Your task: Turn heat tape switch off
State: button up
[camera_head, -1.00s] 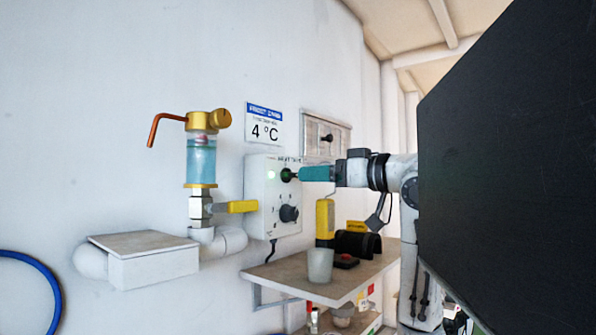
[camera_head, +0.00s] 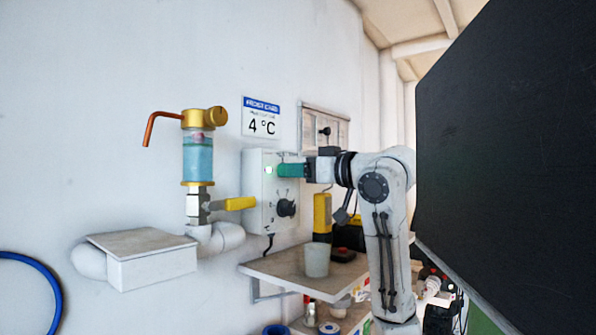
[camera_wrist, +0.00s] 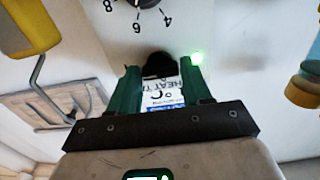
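A white control box (camera_head: 258,215) is on the wall, with a lit green lamp (camera_head: 268,170) near its top and a black numbered dial (camera_head: 286,208) lower down. My gripper (camera_head: 280,170), with green fingers, points left at the upper part of the box. In the wrist view my gripper (camera_wrist: 161,70) has its fingers apart, one on each side of a black switch knob (camera_wrist: 158,65). A label reading "HEAT T..." (camera_wrist: 172,87) shows between the fingers, partly covered. The lamp glows beside the right fingertip. Small gaps seem to show beside the knob; contact is unclear.
A yellow-handled valve (camera_head: 235,204) and a blue-filled glass (camera_head: 198,158) are left of the box. Below is a shelf (camera_head: 285,275) with a white cup (camera_head: 317,260). A big black panel (camera_head: 510,160) fills the right side.

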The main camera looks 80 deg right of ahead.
jog(key=c, duration=0.6)
jog(key=shift+n, duration=0.3)
jog(key=shift+n+b, duration=4.45)
jog(key=shift+n, duration=4.15)
jog(key=o, duration=1.1)
jog(key=shift+c, duration=0.2)
